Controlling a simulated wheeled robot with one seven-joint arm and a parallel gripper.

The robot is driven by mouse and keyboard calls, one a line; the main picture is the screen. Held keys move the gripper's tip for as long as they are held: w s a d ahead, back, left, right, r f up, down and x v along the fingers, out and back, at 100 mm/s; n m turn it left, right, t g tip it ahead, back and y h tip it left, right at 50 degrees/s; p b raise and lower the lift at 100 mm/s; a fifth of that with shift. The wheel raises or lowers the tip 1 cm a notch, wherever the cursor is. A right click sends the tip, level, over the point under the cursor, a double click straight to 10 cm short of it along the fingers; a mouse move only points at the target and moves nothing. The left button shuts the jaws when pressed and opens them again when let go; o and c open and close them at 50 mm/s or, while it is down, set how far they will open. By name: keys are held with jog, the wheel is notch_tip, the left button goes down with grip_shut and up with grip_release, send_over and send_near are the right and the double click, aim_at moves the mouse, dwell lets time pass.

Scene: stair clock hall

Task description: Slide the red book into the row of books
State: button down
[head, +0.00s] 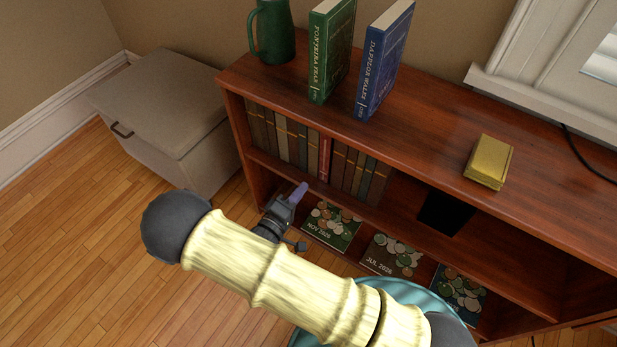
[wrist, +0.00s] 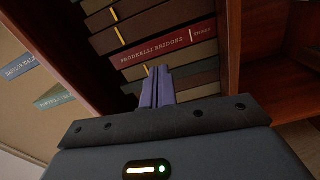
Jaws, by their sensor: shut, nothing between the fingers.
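The red book (head: 325,158) stands upright in the row of books (head: 284,140) on the upper shelf of the bookcase, with darker brown, grey and green spines on both sides. In the wrist view the red spine (wrist: 165,46) with pale lettering crosses the upper middle, between dark spines. Its spine looks about level with its neighbours. My gripper (head: 301,189) is shut and empty, in front of the shelf and a little below and left of the red book. Its fingertips (wrist: 157,72) point at the spines, just beside the red one; I cannot tell whether they touch.
The bookcase top (head: 420,125) holds a green jug (head: 273,32), a green book (head: 331,50), a blue book (head: 384,58) and a yellow block-like item (head: 489,162). Magazines (head: 331,225) lie on the lower shelf. A grey storage box (head: 165,118) stands left. Floor (head: 70,235) is clear at left.

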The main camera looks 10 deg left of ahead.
jog(key=p+v, duration=0.1)
jog(key=v, duration=1)
jog(key=shift+p, duration=0.35)
jog(key=shift+w, duration=0.15)
jog(key=shift+d, duration=0.1)
